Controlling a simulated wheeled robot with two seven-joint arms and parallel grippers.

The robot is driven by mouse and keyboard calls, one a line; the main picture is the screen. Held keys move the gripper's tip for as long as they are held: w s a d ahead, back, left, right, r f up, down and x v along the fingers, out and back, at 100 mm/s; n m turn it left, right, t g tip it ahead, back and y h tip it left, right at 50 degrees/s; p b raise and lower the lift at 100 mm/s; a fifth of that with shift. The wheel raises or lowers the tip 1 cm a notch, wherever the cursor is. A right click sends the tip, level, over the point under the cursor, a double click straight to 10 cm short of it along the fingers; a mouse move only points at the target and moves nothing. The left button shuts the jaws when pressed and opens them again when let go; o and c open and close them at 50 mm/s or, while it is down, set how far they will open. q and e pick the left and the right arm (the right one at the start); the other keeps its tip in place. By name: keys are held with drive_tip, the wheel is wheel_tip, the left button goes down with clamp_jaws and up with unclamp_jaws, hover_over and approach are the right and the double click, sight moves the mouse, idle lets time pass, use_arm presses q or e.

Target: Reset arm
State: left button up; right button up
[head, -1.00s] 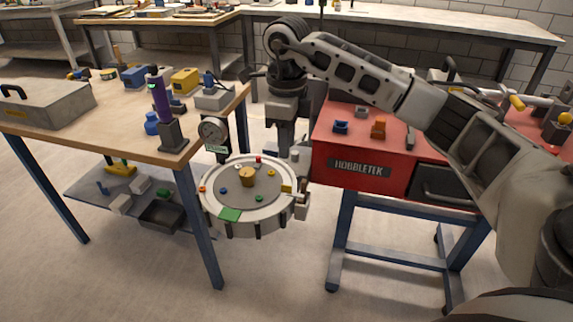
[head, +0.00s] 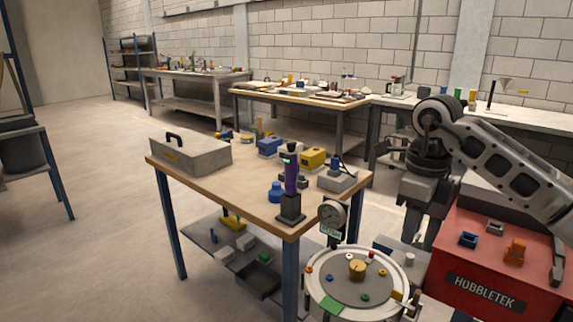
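My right arm comes in from the right, bends at the top and reaches down behind the round sandbed (head: 322,291). My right gripper (head: 410,299) is small and partly hidden at the right rim of the sandbed, near a yellow tab. I cannot tell whether it touches the rim or whether its fingers are open. The sandbed is a pale round dish with a brass knob (head: 357,268) in the middle and small coloured pegs around it. A round gauge (head: 332,216) stands behind it. My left gripper is not in view.
A wooden workbench (head: 239,184) at centre holds a grey toolbox (head: 190,155), a purple-handled tool (head: 291,178) and coloured parts. A red HOBBLETEK cabinet (head: 462,262) stands right of the sandbed. More benches line the back wall.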

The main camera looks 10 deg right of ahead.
drive_tip(key=s+a+f+n+g+y, duration=0.15)
drive_tip(key=a+f+y, duration=0.45)
drive_tip(key=a, duration=0.7)
drive_tip(key=s+a+r+m+t+y, duration=0.2)
drive_tip(key=s+a+m+t+y, duration=0.1)
drive_tip(key=a+m+y, duration=0.4)
drive_tip(key=s+a+r+m+t+y, duration=0.1)
drive_tip(key=s+a+m+t+y, duration=0.3)
drive_tip(key=a+m+y, duration=0.35)
drive_tip(key=w+d+f+m+t+h, duration=0.1)
drive_tip(key=d+f+m+t+h, duration=0.4)
drive_tip(key=m, duration=0.5)
drive_tip(key=w+d+f+m+t+h, duration=0.1)
drive_tip(key=d+f+m+t+h, duration=0.1)
drive_tip(key=f+m+t+h, duration=0.6)
drive_tip(key=s+d+f+m+g+h, duration=0.4)
drive_tip(key=s+f+m+g, duration=0.4)
drive_tip(key=s+f+m, duration=0.3)
drive_tip(key=shift+s+d+f, duration=0.3)
drive_tip(key=shift+s+d, duration=0.1)
drive_tip(key=shift+s, duration=0.1)
